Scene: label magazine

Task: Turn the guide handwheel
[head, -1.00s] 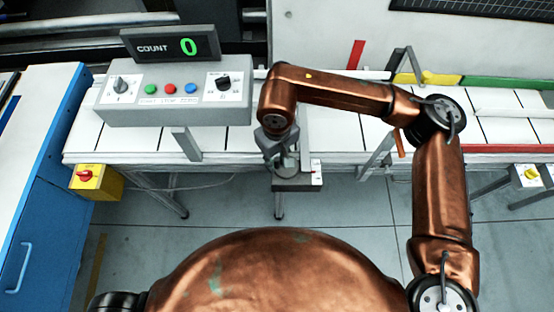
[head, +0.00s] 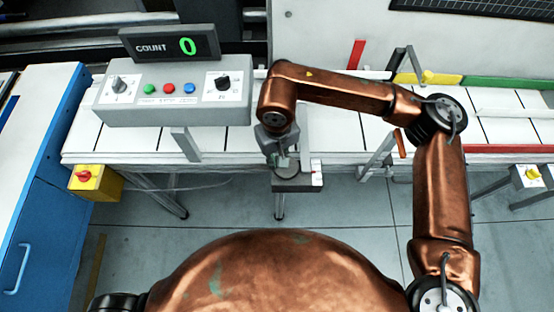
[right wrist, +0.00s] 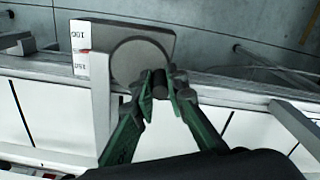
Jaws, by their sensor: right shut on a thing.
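The guide handwheel (right wrist: 136,62) is a grey disc on a grey block at the front edge of the conveyor. In the head view the handwheel (head: 288,173) is partly hidden by my right gripper (head: 281,161). In the right wrist view my right gripper (right wrist: 160,84) has its green-sided fingers shut on the handwheel's dark crank knob (right wrist: 158,80), at the wheel's rim. A white label (right wrist: 79,49) with printed digits and a red mark is beside the wheel. My left gripper is out of view.
A grey control box (head: 175,93) with knobs, buttons and a COUNT display (head: 170,45) reading 0 stands on the conveyor (head: 235,140). A yellow switch box (head: 95,182) and a blue cabinet (head: 45,215) are at left. The floor in front is clear.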

